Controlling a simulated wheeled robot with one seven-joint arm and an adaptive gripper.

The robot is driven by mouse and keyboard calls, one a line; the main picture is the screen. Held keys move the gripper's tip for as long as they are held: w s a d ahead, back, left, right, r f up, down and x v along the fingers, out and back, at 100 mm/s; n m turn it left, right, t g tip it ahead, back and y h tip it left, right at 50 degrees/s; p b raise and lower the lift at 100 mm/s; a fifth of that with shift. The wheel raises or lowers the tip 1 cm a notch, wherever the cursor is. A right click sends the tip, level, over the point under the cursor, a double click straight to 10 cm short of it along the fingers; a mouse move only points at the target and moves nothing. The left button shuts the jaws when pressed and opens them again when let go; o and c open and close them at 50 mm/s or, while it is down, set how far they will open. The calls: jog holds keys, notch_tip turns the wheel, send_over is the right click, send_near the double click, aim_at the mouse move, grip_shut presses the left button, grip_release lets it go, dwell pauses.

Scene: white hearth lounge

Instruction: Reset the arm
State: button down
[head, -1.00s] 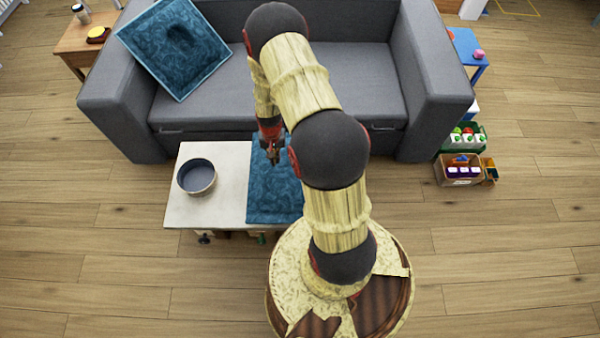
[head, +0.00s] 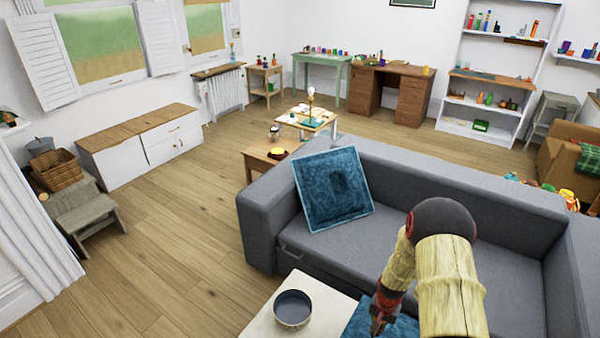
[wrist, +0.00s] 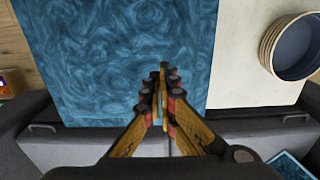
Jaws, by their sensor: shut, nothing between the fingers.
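My arm reaches over the lounge from the lower right in the head view. My gripper (head: 377,325) points down near a blue patterned cushion (head: 402,329) that lies on a low white table (head: 262,326). In the wrist view my gripper (wrist: 163,70) is shut with nothing in it, its fingertips in front of the flat blue cushion (wrist: 110,50). Whether it touches the cushion I cannot tell.
A dark round bowl (head: 292,309) stands on the table left of the cushion. A grey sofa (head: 450,190) with a second blue cushion (head: 333,190) is behind it. Wooden floor (head: 170,260) is clear at left. A low cabinet (head: 140,140) and step stool (head: 88,213) stand by the wall.

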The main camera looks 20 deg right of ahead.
jog(key=s+a+r+n+g+y, duration=0.1)
jog(key=s+a+g, duration=0.15)
jog(key=s, duration=0.35)
jog(key=s+a+r+n+t, duration=0.2)
jog(key=a+r, duration=0.4)
jog(key=r, duration=1)
jog(key=s+a+r+n+t, duration=0.3)
jog(key=s+a+r, duration=0.2)
jog(key=r, duration=1.1)
jog(key=s+a+r+n+t+h, duration=0.1)
jog(key=s+a+r+n+t, duration=0.2)
jog(key=a+r, duration=0.5)
jog(key=shift+s+a+r+n, duration=0.15)
jog(key=shift+a+r+n, duration=0.2)
jog(key=shift+r, duration=4.05)
